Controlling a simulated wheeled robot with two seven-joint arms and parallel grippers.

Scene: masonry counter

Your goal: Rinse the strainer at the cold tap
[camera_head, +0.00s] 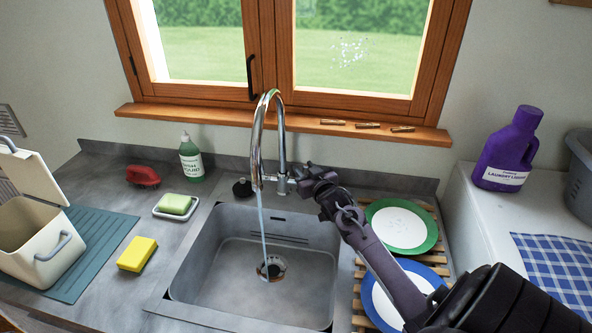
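The chrome tap (257,135) stands behind the grey sink (205,265), and a stream of water (263,225) falls from its spout into the basin. The water lands at the round metal drain (271,269) in the basin floor. I cannot tell whether a strainer sits in that drain, and no separate strainer is clear. My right gripper (299,178) is at the lever on the right side of the tap's base. Its fingers are small and dark, so whether they close on the lever is unclear. My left gripper is not in view.
Green-rimmed (402,228) and blue-rimmed plates (378,301) lie on a slatted rack, partly under my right arm. A yellow sponge (137,254), green soap (175,204), soap bottle (191,160) and black plug (242,188) surround the sink's left and back. A cream bin (30,235) stands far left.

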